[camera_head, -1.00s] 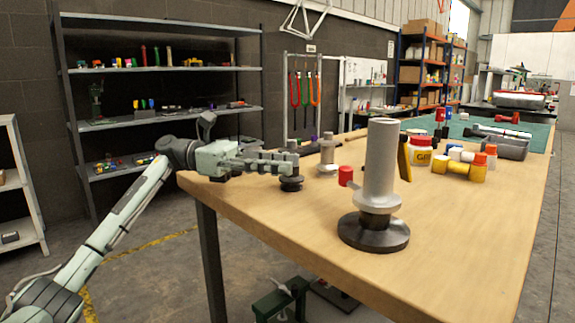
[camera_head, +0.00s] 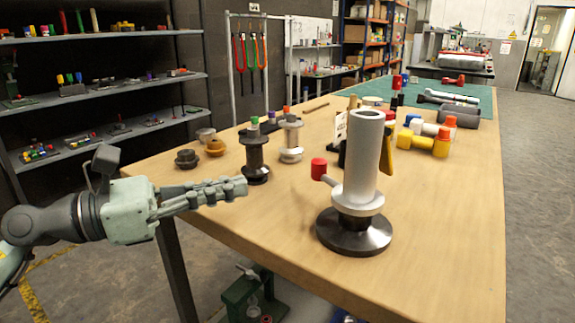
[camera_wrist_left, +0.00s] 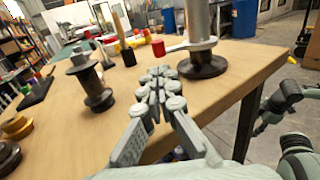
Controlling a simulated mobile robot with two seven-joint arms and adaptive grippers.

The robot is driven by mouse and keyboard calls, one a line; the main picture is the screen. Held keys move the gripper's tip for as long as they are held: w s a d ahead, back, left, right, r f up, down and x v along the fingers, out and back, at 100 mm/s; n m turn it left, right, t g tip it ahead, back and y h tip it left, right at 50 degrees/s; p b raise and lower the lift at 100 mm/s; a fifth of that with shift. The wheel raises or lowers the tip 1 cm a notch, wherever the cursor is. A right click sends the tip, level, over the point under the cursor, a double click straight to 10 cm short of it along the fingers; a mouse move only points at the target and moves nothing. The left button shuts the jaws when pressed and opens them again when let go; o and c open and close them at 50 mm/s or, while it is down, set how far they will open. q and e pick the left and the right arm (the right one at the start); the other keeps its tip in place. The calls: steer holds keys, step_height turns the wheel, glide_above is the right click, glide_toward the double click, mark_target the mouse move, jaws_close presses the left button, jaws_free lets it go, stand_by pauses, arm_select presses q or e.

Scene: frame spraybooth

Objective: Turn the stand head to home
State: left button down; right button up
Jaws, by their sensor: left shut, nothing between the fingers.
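The stand (camera_head: 352,238) has a black round base on the wooden bench. Its head is an upright grey cylinder (camera_head: 364,155) with a flange and a short side arm ending in a red knob (camera_head: 319,168). The knob points left in the head view. In the left wrist view the knob (camera_wrist_left: 158,47) and base (camera_wrist_left: 203,66) show beyond my fingertips; the cylinder top is cut off. My left gripper (camera_head: 243,187) is shut and empty, left of the stand at the bench edge, fingers pointing towards it, apart from the knob.
A black spool-like fixture (camera_head: 256,160) stands just behind my left fingers, with a silver one (camera_head: 290,140) beyond. Small brown and dark round parts (camera_head: 187,158) sit left. Yellow-and-orange parts (camera_head: 432,143) lie behind the stand. The bench front right of the stand is clear.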

mark_target(312, 172)
arm_select(q)
steer(key=p+x, duration=0.2)
steer(key=x, duration=0.7)
steer(key=shift+w+d+r+p, duration=0.1)
steer(key=shift+w+p, duration=0.05)
steer(key=shift+p, duration=0.25)
steer(key=shift+w+d, duration=0.2)
steer(key=shift+d, duration=0.15)
arm_select(e)
step_height(312, 172, down, 8)
steer(key=shift+w+a+y, duration=0.2)
steer(key=shift+w+y, duration=0.1)
steer(key=shift+r, duration=0.1)
